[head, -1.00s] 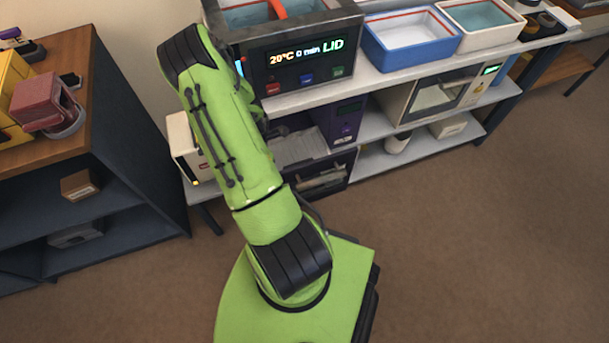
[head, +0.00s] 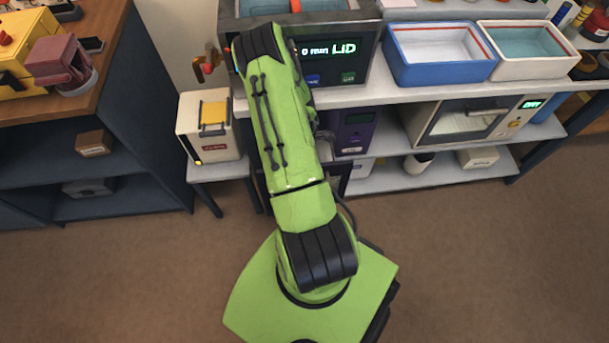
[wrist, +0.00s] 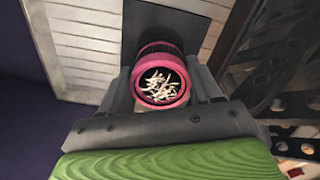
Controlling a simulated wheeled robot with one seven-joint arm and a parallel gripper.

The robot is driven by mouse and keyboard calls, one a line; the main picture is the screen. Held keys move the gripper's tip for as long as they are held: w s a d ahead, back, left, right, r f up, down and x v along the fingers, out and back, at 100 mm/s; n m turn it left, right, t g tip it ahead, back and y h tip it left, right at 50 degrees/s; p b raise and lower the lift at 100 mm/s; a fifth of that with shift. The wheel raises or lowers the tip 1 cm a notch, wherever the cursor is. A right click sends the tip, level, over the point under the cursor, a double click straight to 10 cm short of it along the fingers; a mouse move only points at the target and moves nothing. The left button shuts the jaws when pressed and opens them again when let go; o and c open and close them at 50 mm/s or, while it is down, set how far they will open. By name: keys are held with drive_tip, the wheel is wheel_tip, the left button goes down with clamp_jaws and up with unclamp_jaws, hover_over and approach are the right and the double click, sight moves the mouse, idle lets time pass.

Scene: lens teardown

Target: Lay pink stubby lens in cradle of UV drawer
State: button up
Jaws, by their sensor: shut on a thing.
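In the wrist view my gripper (wrist: 166,84) is shut on the pink stubby lens (wrist: 143,97). The lens has a pink rim and a black band, and its end facing the camera shows pale flecks inside. Beyond it lie a light slatted surface (wrist: 85,42) and a dark grey flat patch (wrist: 190,25). I cannot tell whether the lens touches either. A purple unit (head: 353,130) stands on the middle shelf in the head view, partly behind my arm. My arm hides the gripper and lens there. I cannot make out a cradle for sure.
A dark openwork part (wrist: 283,55) is close on the right in the wrist view. In the head view a white box with a yellow top (head: 192,140) stands left of my arm. A blue bin (head: 430,72) and a lit-display unit (head: 368,62) sit on the upper shelf.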

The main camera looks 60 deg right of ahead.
drive_tip(key=shift+d+f+b, duration=0.1)
drive_tip(key=shift+f+b, duration=0.7)
drive_tip(key=shift+f, duration=1.55)
drive_tip(key=o, duration=1.3)
drive_tip(key=shift+s, duration=0.1)
drive_tip(key=shift+c, duration=0.2)
wheel_tip(320, 180, up, 12)
drive_tip(key=p, duration=0.4)
drive_tip(key=shift+r, duration=0.25)
